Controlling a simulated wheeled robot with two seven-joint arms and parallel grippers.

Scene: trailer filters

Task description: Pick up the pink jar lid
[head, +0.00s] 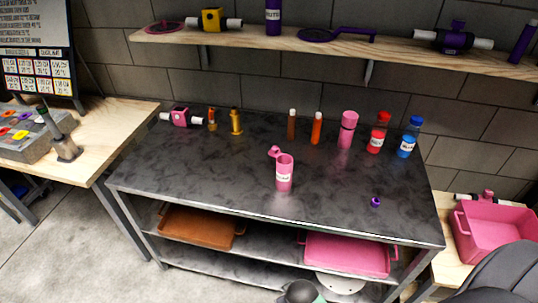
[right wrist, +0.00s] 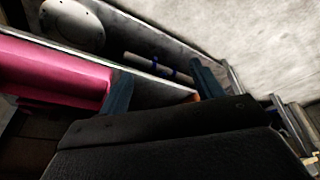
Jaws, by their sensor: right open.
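A small pink lid (head: 275,152) shows at the upper left of a pink labelled jar (head: 284,175), near the middle of the dark table (head: 200,175) in the head view. I cannot tell whether the lid is joined to the jar or apart from it. A taller pink bottle (head: 347,130) stands farther back. My right gripper (right wrist: 163,85) is open in the right wrist view, with nothing seen between its two fingers. The lid is not seen in that view. My left gripper is not in view.
Several bottles, including a red-capped one (head: 378,132) and a blue-capped one (head: 410,137), line the table's back. A small purple piece (head: 376,202) lies at the right front. A pink tray (head: 345,258) sits on the lower shelf. The tabletop left of the jar is clear.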

